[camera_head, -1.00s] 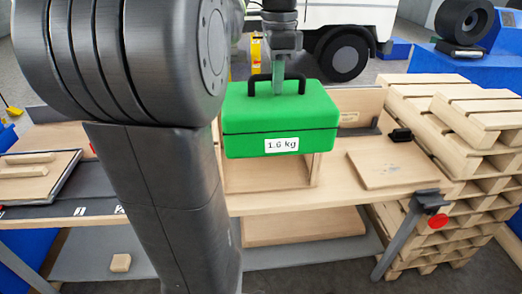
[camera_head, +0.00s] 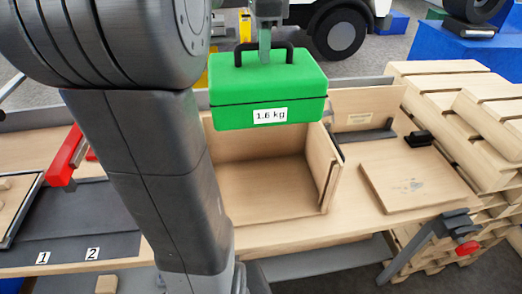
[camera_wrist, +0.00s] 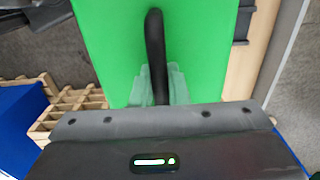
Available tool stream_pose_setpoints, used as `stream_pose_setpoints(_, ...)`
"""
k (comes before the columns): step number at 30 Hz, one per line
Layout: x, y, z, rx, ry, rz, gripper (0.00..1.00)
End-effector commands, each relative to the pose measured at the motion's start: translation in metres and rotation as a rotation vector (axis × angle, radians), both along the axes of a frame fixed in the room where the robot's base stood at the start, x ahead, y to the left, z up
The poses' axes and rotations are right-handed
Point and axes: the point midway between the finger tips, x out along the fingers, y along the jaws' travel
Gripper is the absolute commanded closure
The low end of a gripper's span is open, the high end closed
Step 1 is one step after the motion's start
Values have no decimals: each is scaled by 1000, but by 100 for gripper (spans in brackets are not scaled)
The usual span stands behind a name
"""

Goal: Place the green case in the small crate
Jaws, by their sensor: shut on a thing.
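The green case (camera_head: 268,92) has a black handle and a label reading 1.6 kg. It hangs level in the head view, above and overlapping the back of an open wooden crate (camera_head: 328,168) on the workbench. The crate's inside looks empty where I can see it. My gripper (camera_head: 265,48) is shut on the case's black handle from above. In the wrist view the green case (camera_wrist: 106,50) fills the middle, with the handle between the pale fingertips (camera_wrist: 160,88). The crate's left part is hidden behind my arm.
A wooden board (camera_head: 418,180) lies on the bench right of the crate. A clamp with a red knob (camera_head: 467,247) is at the bench's front right. Stacked pallets (camera_head: 440,90) stand at the right. A dark mat (camera_head: 85,225) marked 1 and 2 lies at the left.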

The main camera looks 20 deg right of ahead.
Motion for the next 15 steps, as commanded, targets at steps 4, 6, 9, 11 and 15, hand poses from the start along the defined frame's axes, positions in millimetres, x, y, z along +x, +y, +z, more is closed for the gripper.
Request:
stream_pose_setpoints(4,0,0,1,-3,-3,0,100)
stream_pose_setpoints(6,0,0,-3,-3,-3,0,100)
stream_pose_setpoints(9,-1,0,-17,-2,-1,0,100)
stream_pose_setpoints(11,-1,0,-29,-1,-1,0,100)
stream_pose_setpoints(15,-1,0,-59,-1,0,0,100)
